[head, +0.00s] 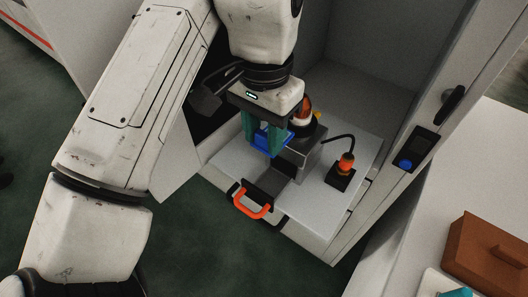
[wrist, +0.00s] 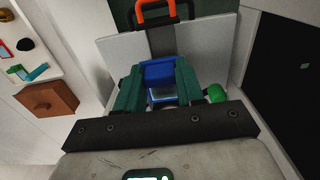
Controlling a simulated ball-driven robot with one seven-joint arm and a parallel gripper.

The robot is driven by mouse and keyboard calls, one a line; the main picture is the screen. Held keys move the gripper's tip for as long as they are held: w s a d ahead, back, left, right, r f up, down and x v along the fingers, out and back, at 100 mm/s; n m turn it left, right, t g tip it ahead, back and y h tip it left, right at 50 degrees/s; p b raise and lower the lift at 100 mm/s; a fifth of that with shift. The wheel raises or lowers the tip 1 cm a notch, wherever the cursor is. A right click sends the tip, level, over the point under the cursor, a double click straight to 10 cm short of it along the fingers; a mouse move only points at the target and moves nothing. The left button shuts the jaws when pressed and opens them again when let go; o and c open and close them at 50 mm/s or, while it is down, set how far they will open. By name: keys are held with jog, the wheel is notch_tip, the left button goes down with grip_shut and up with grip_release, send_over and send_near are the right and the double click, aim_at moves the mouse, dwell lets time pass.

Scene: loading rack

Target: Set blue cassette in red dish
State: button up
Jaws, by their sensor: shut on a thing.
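The blue cassette (head: 267,142) is between the green fingers of my gripper (head: 263,136), which is shut on it. It is above or at the grey metal fixture on the rack's pull-out shelf; I cannot tell whether it touches. In the wrist view the cassette (wrist: 158,73) shows between both fingers (wrist: 158,88). No red dish can be made out for certain. A small red item (wrist: 5,49) lies on the pale counter at the left edge of the wrist view, too small to identify.
The shelf (head: 222,160) has an orange front handle (head: 252,203) and an orange-topped device with a cable (head: 346,164). The cabinet's door frame (head: 410,120) stands to the right. Beyond it a brown lidded box (head: 485,258) and a white container with something teal stand on the counter.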

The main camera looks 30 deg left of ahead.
aim_at(264, 135)
notch_tip(264, 135, up, 3)
jog(key=shift+r, duration=0.15)
jog(key=shift+r+p, duration=1.9)
jog(key=shift+p, duration=0.85)
